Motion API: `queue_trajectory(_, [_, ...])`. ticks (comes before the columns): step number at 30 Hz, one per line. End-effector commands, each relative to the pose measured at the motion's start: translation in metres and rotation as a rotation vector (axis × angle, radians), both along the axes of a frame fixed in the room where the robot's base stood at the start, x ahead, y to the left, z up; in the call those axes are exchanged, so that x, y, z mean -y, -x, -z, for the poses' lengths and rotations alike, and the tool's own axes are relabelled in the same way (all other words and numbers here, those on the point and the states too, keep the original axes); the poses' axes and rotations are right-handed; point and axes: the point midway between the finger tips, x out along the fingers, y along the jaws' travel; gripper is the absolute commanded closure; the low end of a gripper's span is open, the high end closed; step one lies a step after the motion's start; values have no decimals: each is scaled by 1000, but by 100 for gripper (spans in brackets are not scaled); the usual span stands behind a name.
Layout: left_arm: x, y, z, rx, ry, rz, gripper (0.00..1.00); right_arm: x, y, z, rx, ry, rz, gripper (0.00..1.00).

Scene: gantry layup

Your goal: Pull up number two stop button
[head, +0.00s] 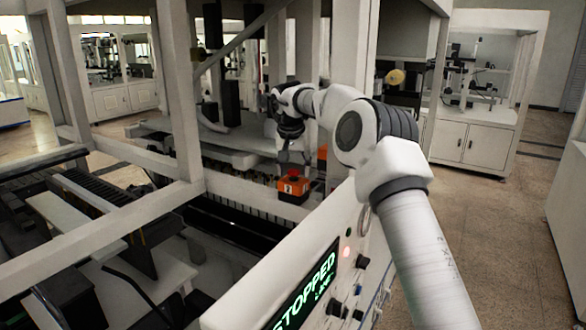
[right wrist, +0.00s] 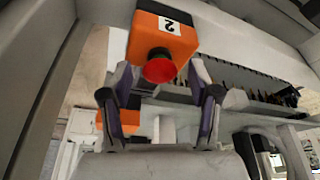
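The number two stop button is a red round button (right wrist: 158,66) on an orange and black box (right wrist: 163,38) with a white label reading 2. The box also shows in the head view (head: 293,189), on the pale beam. My right gripper (right wrist: 160,75) is open, with its fingertips on either side of the red button in the right wrist view. I cannot tell whether they touch it. In the head view my right gripper (head: 294,162) is just above the box. My left gripper is not in view.
A second orange part (head: 322,153) stands behind, beside my right arm. A panel with a display (head: 305,288) reading STOPPED, with knobs and lights, is in front. A frame post (head: 345,80) rises close behind my arm. Open floor lies to the right.

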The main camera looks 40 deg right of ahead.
Motion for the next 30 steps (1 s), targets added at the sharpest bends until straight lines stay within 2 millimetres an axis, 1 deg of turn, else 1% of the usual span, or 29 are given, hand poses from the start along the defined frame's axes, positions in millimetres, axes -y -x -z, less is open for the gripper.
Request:
queue_trajectory(8, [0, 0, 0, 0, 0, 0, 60, -1, 0, -1, -1, -2, 0, 36])
queue_trajectory(11, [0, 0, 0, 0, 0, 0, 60, -2, 1, -9, 1, -1, 0, 36])
queue_trajectory(14, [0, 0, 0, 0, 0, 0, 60, -6, 4, -27, 2, 0, -1, 36])
queue_trajectory(18, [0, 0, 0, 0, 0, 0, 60, -14, 10, -62, 2, 0, 1, 36])
queue_trajectory(22, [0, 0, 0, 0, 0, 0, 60, -20, 15, -91, 1, -1, 1, 36])
queue_trajectory(25, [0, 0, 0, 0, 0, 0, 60, -23, 18, -105, -2, -1, 1, 36])
queue_trajectory(27, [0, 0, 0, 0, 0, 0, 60, -24, 19, -110, -3, -2, 0, 36])
queue_trajectory(30, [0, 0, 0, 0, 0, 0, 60, -25, 20, -112, -3, -3, 0, 36])
